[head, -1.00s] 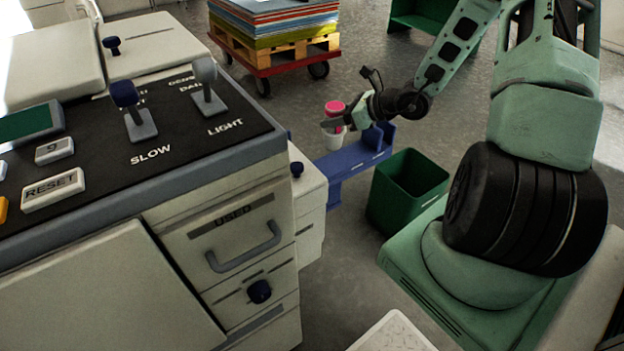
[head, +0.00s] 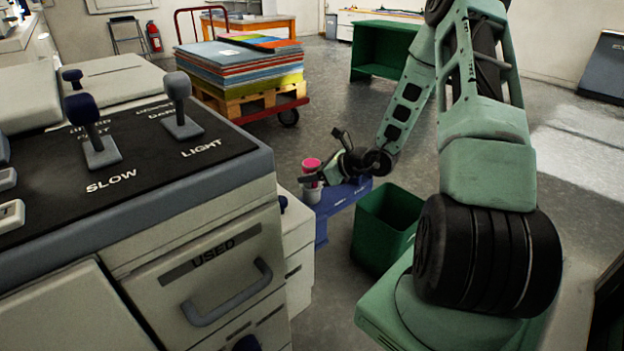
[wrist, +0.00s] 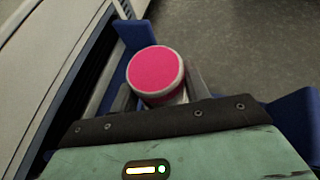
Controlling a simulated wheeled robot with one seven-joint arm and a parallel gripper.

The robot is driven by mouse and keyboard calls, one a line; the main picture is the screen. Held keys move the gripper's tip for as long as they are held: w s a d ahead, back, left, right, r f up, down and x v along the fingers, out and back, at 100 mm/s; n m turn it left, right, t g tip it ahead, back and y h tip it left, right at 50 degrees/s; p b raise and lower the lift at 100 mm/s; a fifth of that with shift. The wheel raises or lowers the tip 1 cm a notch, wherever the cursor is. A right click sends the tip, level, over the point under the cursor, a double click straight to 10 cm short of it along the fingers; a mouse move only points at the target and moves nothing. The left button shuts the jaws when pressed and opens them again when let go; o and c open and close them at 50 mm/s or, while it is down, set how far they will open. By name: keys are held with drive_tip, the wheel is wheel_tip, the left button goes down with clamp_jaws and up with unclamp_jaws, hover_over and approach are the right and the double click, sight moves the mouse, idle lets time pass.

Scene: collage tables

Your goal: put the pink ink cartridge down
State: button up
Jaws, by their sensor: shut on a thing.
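The pink ink cartridge (head: 311,165) is a small cylinder with a bright pink top and a pale lower body. It shows close up in the wrist view (wrist: 155,72), between the two dark fingers. My gripper (head: 314,180) is shut on it and holds it roughly upright. The cartridge is over or beside a blue shelf-like bracket (head: 345,195) on the side of the beige machine. I cannot tell whether its base touches anything, because my gripper hides it.
The beige machine (head: 130,255) with a drawer marked USED stands at the left. A green open bin (head: 385,225) is right of the blue bracket. A cart with stacked coloured sheets (head: 245,65) and a green bench (head: 380,50) are behind. Open floor lies between.

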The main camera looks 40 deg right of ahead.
drive_tip(key=shift+f, duration=0.55)
drive_tip(key=shift+f, duration=0.2)
drive_tip(key=o, duration=1.1)
drive_tip(key=shift+c, duration=0.2)
drive_tip(key=shift+r, duration=0.1)
drive_tip(key=shift+r, duration=0.1)
